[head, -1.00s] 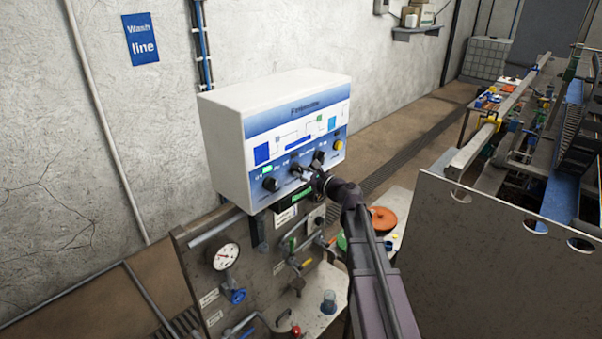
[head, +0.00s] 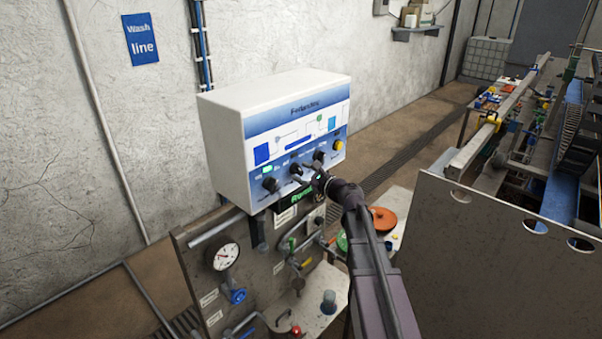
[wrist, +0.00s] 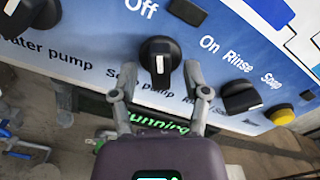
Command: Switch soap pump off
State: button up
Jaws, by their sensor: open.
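My gripper (wrist: 160,73) is open, with one finger on each side of the knob. I cannot tell whether the fingers touch it.
The water pump knob (wrist: 32,14) is to the left. A rinse/soap knob (wrist: 240,97) and a yellow button (wrist: 280,115) are to the right. A green "Running" display (wrist: 150,125) is below the knob. Pipes and a gauge (head: 222,256) stand below the box.

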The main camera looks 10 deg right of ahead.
jog(key=v, duration=1.1)
jog(key=shift+s+d, duration=0.2)
jog(key=shift+s, duration=0.05)
jog(key=v, duration=0.9)
dwell(0.3)
dwell(0.5)
jog(key=s+a+f+n+g+b, duration=0.1)
jog(key=a+f+n+g+b, duration=0.55)
jog(key=f, duration=0.65)
jog(key=s+a+f+n+g+h+b, duration=0.2)
jog(key=f+n+b, duration=0.3)
jog(key=f, duration=0.4)
jog(key=s+a+f+n+g+h+b, duration=0.2)
jog(key=s+f+n+h+b, duration=0.3)
jog(key=f, duration=0.5)
jog(key=s+a+f+n+g+h+b, duration=0.2)
jog(key=f+n+b, duration=0.4)
jog(key=f, duration=0.4)
jog(key=shift+s+g+h+b, duration=0.6)
jog(key=shift+s+g+h, duration=0.2)
jog(key=shift+s+g, duration=0.25)
